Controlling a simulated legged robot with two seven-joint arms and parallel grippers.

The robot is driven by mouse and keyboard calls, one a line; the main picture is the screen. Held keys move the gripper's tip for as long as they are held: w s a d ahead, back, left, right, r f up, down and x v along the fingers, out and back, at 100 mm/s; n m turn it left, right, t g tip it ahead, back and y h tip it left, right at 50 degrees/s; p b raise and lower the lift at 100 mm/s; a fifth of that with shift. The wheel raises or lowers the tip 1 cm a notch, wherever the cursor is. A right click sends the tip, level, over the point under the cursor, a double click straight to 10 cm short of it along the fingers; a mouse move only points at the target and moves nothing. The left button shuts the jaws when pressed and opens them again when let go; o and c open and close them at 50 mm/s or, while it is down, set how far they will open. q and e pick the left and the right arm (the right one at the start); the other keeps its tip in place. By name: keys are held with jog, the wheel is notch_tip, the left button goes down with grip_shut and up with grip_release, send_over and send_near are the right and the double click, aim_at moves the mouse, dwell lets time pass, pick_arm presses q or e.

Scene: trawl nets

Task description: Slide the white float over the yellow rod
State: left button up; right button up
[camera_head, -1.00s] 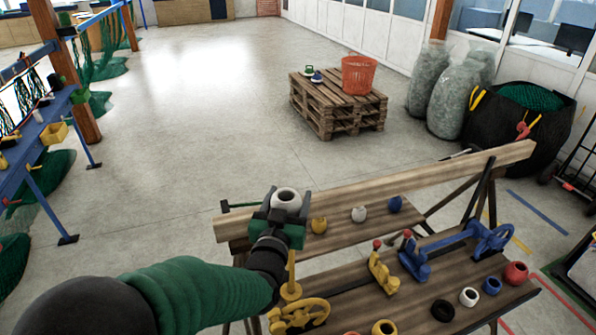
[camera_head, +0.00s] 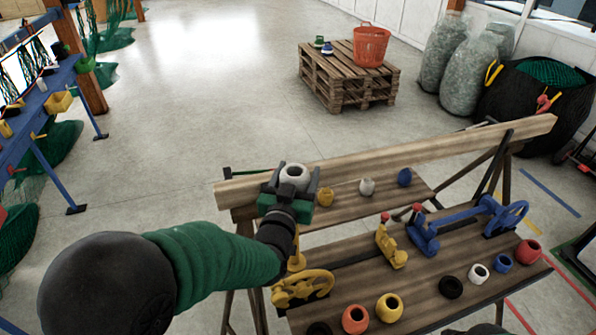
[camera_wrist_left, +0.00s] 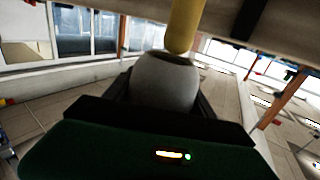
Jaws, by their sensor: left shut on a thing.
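My left gripper (camera_head: 290,188) is shut on the white float (camera_head: 295,174) and holds it above the near left part of the bench. The float's dark hole faces up in the head view. The yellow rod (camera_head: 297,260) stands by the yellow handwheel clamp (camera_head: 303,287), just below the gripper. Its upper part is hidden behind the gripper. In the left wrist view the rod (camera_wrist_left: 184,25) overlaps the rim of the white float (camera_wrist_left: 165,82). I cannot tell whether its end is inside the hole. My right gripper is not in view.
The wooden bench (camera_head: 450,148) carries a yellow stop (camera_head: 389,245), a blue clamp (camera_head: 465,217) and several loose floats, including a yellow one (camera_head: 389,307) and a red one (camera_head: 528,251).

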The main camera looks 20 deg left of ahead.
pick_arm(q)
jog(key=shift+s+f+b, duration=0.15)
jog(key=shift+f+b, duration=0.2)
jog(key=shift+f, duration=0.25)
jog(key=shift+f+b, duration=0.35)
jog(key=shift+w+a+f+b, duration=0.1)
jog(key=shift+w+f+b, duration=0.15)
jog(key=shift+f+b, duration=0.55)
notch_tip(320, 180, down, 2)
jog(key=shift+f+b, duration=0.1)
jog(key=shift+b, duration=0.85)
jog(key=o, duration=1.5)
jog(key=shift+s, duration=0.1)
